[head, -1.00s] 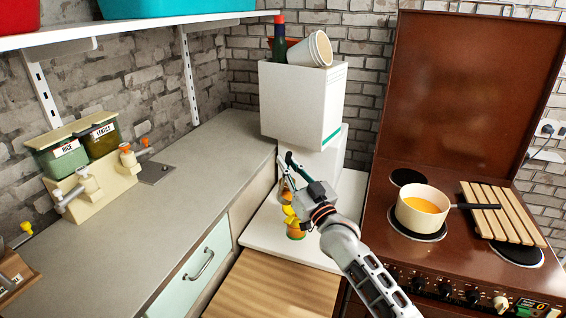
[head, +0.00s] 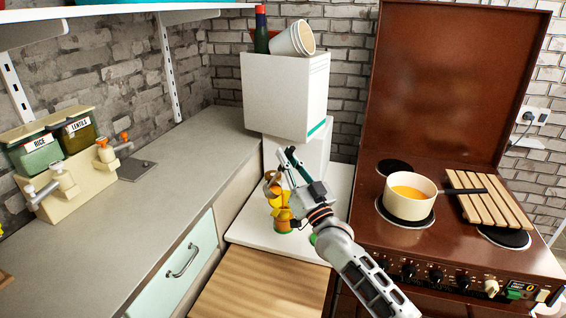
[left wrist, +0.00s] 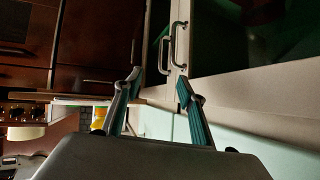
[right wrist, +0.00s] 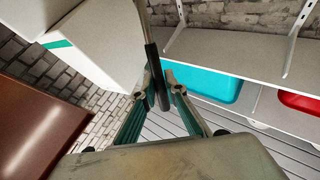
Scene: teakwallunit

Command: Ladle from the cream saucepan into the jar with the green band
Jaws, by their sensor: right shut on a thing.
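The cream saucepan (head: 410,206) with orange soup stands on a front hob plate, its dark handle pointing right. My right gripper (head: 290,160) is shut on the ladle, whose dark handle (right wrist: 154,75) shows between its fingers in the right wrist view. The ladle bowl (head: 271,178) looks tilted, with yellow-orange soup (head: 279,199) below it, above the jar. The jar with the green band (head: 284,226) stands on the white top and holds orange content; its rim is partly hidden. My left gripper (left wrist: 160,86) is open and empty, near cupboard handles.
White boxes (head: 285,95) stand close behind the right gripper, with a bottle and tilted cups on top. A slatted wooden rack (head: 492,203) lies on the stove by the pan handle. A green thing (head: 313,239) shows beside my arm. The left counter (head: 190,160) is mostly clear.

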